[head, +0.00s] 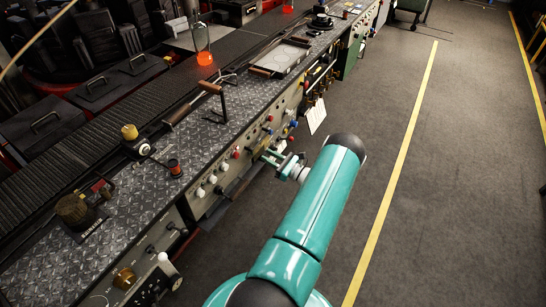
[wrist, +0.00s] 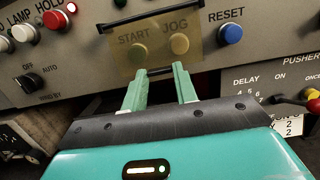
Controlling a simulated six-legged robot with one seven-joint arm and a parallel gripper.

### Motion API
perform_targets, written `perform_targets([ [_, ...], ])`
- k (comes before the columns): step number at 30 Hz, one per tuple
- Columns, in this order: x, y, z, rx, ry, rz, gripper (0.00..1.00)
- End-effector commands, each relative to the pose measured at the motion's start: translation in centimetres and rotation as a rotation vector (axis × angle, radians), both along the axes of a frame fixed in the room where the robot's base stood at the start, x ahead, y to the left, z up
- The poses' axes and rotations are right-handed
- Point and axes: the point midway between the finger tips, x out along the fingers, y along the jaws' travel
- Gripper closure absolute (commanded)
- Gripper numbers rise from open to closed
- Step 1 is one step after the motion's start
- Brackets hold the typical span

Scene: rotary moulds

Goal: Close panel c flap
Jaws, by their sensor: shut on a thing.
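The panel c flap (wrist: 158,50) is a see-through yellowish cover over the START and JOG buttons. In the wrist view it hangs from a dark bar (wrist: 150,16) and lies over both buttons; any small gap behind it cannot be told. My gripper (wrist: 160,71) is at its lower edge, with two green fingers apart from each other and shut on the flap there. The head view shows my gripper (head: 272,156) against the front of the console; the flap is small and partly hidden there.
A red button (wrist: 56,20) is left of the flap, a blue RESET button (wrist: 230,33) right. A red-tipped lever (wrist: 312,105) sticks out lower right. Levers and handles (head: 210,88) stand on the console top. The floor right of my arm (head: 450,150) is clear.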

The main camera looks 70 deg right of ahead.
Motion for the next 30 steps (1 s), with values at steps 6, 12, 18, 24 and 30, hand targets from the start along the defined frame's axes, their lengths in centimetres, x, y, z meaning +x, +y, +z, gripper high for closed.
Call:
perform_targets([
  [6,0.61,-0.35,-0.05,-0.014,-0.066,-0.004,1.00],
  [12,0.77,-0.37,-0.05,-0.017,-0.083,-0.003,1.00],
  [18,0.80,-0.36,-0.04,-0.017,-0.083,-0.003,1.00],
  [24,0.81,-0.32,-0.05,-0.016,-0.083,-0.001,0.52],
  [30,0.71,-0.21,-0.19,-0.014,-0.082,0.000,0.49],
])
